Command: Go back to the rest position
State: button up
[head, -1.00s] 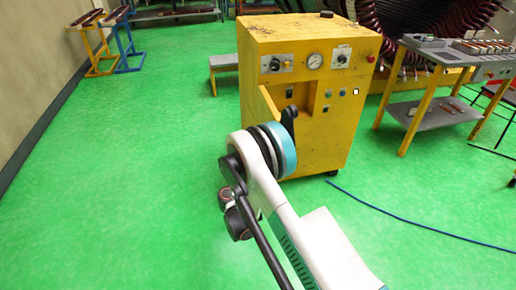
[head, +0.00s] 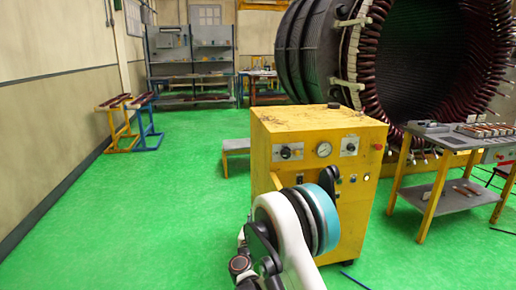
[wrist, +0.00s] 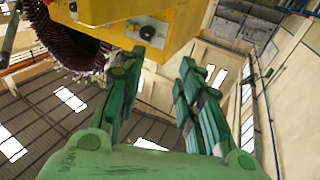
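My gripper (wrist: 156,68) shows in the wrist view with its two green fingers well apart and nothing between them, so it is open. In the head view my white arm with its blue ring rises from the bottom middle, in front of the yellow machine (head: 350,222). The gripper itself cannot be made out there. The wrist view looks upward, with the ceiling behind the fingers and the yellow machine (wrist: 178,18) at the top. The fingers look apart from the machine, though the distance is hard to judge.
The large stator (head: 310,50) stands behind the machine. A grey-topped table (head: 445,140) with tools is at the right. Yellow and blue trestles (head: 125,125) stand by the left wall. Shelves (head: 190,65) are at the back. The green floor (head: 130,215) at left is clear.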

notch_tip(320, 180, up, 18)
jog(key=s+f+n+t+y, duration=0.1)
jog(key=n+y, duration=0.3)
jog(key=y, duration=0.2)
jog(key=s+d+r+n+g+y, duration=0.2)
jog(key=s+r+g+y, duration=0.1)
jog(key=s+r, duration=0.5)
jog(key=s+d+f+m+g+h, duration=0.1)
jog(key=s+d+f+g, duration=0.2)
jog(key=s, duration=0.9)
jog(key=s+d+f+m+g+h, duration=0.1)
jog(key=s+d+f+g+h, duration=0.1)
jog(key=s+d, duration=0.6)
jog(key=s+d+f+g+h, duration=0.1)
jog(key=s+d+f+g, duration=0.3)
jog(key=s, duration=1.2)
notch_tip(320, 180, down, 2)
jog(key=shift+s+d+f+m+g, duration=0.2)
jog(key=shift+d+m+g, duration=0.15)
jog(key=shift+d, duration=0.65)
